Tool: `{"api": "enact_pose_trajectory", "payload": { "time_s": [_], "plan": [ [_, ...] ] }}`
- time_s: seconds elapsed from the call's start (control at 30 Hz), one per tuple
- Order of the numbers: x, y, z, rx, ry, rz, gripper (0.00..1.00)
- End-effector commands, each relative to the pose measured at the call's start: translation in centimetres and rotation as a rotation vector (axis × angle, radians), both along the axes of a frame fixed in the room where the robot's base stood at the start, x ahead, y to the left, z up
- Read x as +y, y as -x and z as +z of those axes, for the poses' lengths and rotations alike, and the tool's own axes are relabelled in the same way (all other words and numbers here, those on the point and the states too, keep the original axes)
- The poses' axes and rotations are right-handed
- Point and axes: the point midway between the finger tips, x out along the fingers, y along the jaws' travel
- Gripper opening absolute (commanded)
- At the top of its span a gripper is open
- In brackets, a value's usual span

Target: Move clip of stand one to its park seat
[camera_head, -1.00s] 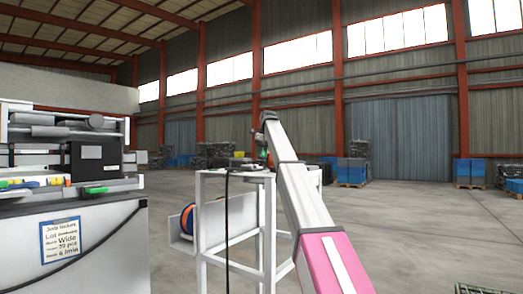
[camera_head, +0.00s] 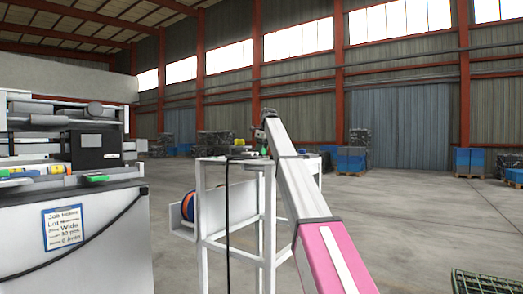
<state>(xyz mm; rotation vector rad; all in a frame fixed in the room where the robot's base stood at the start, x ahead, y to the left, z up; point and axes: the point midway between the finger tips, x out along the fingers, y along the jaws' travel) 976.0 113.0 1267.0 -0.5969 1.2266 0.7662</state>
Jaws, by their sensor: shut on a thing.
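My arm reaches from the lower right up to a white frame stand (camera_head: 205,215) in the middle of the head view. Its dark end bends down over the stand's top, where my gripper (camera_head: 263,146) is small and partly hidden by the arm. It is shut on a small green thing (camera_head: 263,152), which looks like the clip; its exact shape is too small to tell. The green thing is at or just above the stand's top; I cannot tell whether it touches. A park seat cannot be told apart.
A white machine bench (camera_head: 75,235) with a paper sign (camera_head: 63,227) fills the left; a green piece (camera_head: 97,178) lies on its top. A dark cable hangs from the stand. A reel (camera_head: 188,206) sits at the stand's left. Open floor lies to the right, with a green grate (camera_head: 485,283).

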Motion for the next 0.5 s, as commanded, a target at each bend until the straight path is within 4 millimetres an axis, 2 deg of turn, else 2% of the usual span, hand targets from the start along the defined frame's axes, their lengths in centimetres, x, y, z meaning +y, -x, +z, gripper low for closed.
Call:
{"api": "enact_pose_trajectory", "payload": {
  "time_s": [0.07, 0.1, 0.17, 0.5],
  "plan": [
    [0.01, 0.0, 0.01, 0.0, 0.0, 0.0, 0.08],
    [0.01, 0.0, 0.01, 0.0, 0.0, 0.0, 0.41],
    [0.0, -0.01, 0.01, 0.0, 0.0, 0.0, 0.61],
    [-0.02, -0.01, 0.13, 0.0, 0.0, 0.0, 0.61]
  ]
}}
